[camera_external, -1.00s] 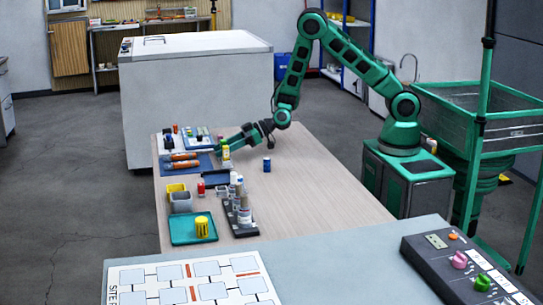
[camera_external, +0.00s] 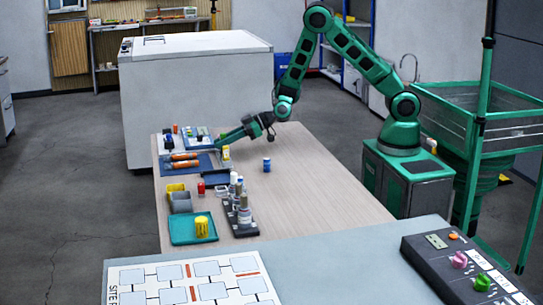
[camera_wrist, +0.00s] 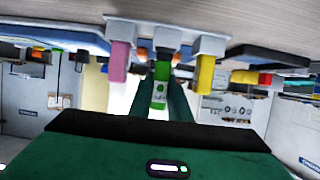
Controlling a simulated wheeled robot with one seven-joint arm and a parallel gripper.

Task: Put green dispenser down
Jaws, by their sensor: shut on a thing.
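The green dispenser (camera_wrist: 160,94) shows in the wrist view between the two dark green fingers of my gripper (camera_wrist: 161,104); it has a bright green body with a pale label. My gripper is shut on it. Just beyond, a pale holder (camera_wrist: 190,40) carries a pink dispenser (camera_wrist: 118,62) to the left and a yellow dispenser (camera_wrist: 206,72) to the right, with the green one lined up between them. In the external view my gripper (camera_external: 220,141) is low over the far left part of the table; the green dispenser is too small to make out there.
Orange-handled tools lie on a blue mat (camera_external: 206,166). A blue container (camera_external: 267,164) stands alone. A teal tray (camera_external: 180,230) holds a yellow jar. The table's right side (camera_external: 310,190) is clear.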

